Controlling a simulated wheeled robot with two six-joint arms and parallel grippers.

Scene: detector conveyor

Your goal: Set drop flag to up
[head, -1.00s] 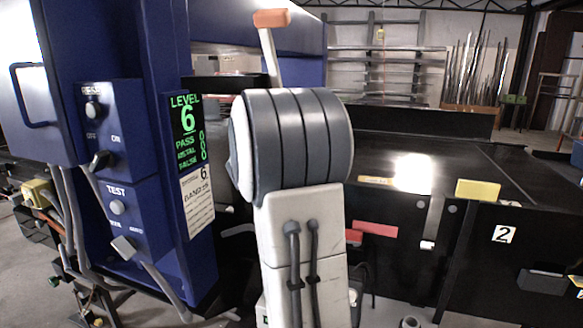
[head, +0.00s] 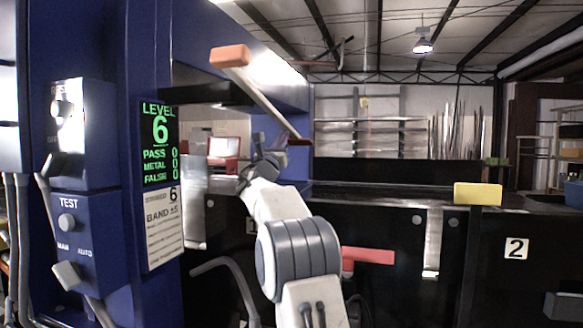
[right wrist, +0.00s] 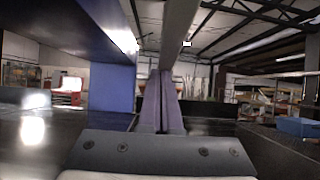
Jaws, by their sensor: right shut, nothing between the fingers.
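A long pale bar with an orange block (head: 230,57) on its upper end slants down to the right, to a dark red piece (head: 300,142). A flat red bar (head: 367,255) lies level on the conveyor's black side. No label shows which of these is the drop flag. My right gripper (head: 272,152) is shut and empty, just below and left of the slanting bar's lower end. In the right wrist view its fingers (right wrist: 163,100) are together, and a grey bar (right wrist: 182,35) passes above their tips. Contact cannot be told. My left gripper is not in view.
The blue detector cabinet (head: 90,145) with knobs and a green-lettered display (head: 160,143) stands at the left. A yellow block (head: 478,194) sits at the conveyor edge on the right. A blue detector housing (right wrist: 112,90) is beside my fingers on the left.

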